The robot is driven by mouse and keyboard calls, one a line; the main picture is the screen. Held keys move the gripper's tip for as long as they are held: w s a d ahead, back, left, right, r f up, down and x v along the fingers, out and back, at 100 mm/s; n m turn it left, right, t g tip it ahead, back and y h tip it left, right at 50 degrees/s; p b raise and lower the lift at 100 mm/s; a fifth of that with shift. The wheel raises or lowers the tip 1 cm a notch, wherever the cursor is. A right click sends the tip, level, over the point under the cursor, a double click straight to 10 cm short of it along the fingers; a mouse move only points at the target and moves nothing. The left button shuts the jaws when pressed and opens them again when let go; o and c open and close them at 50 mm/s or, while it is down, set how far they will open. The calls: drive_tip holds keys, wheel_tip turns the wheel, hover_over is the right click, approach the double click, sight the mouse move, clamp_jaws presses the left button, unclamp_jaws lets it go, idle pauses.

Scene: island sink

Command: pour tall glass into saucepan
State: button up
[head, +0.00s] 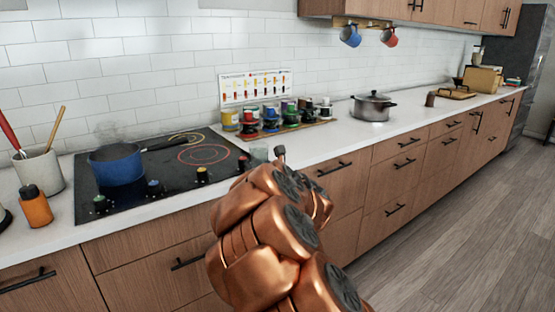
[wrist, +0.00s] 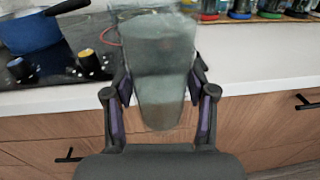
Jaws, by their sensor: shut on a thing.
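My gripper (wrist: 158,92) is shut on the tall glass (wrist: 160,62), a clear, greyish see-through glass that stands roughly upright between the fingers in the wrist view. In the head view my copper-coloured arm hides most of the gripper, and only a bit of the glass (head: 259,153) shows beside it, near the counter's front edge. The blue saucepan (head: 117,166) sits on the left part of the black cooktop, with its handle pointing right. It also shows at the upper left of the wrist view (wrist: 30,36). The glass is to the right of the saucepan, apart from it.
The cooktop (head: 168,184) has several knobs along its front. A utensil crock (head: 40,172) and an orange bottle (head: 36,206) stand left of it. Several jars (head: 270,118) stand behind on the right, with a lidded steel pot (head: 372,107) farther along. The counter's front edge there is clear.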

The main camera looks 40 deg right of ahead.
drive_tip(key=a+f+n+y, duration=0.2)
drive_tip(key=a+f+y, duration=0.1)
drive_tip(key=a, duration=0.7)
drive_tip(key=a+f+n+y, duration=0.2)
drive_tip(key=a+f+y, duration=0.1)
drive_tip(key=a, duration=0.7)
drive_tip(key=shift+w+a+n+g+y, duration=0.15)
drive_tip(key=shift+n+g+y, duration=0.25)
drive_tip(key=shift+y, duration=0.3)
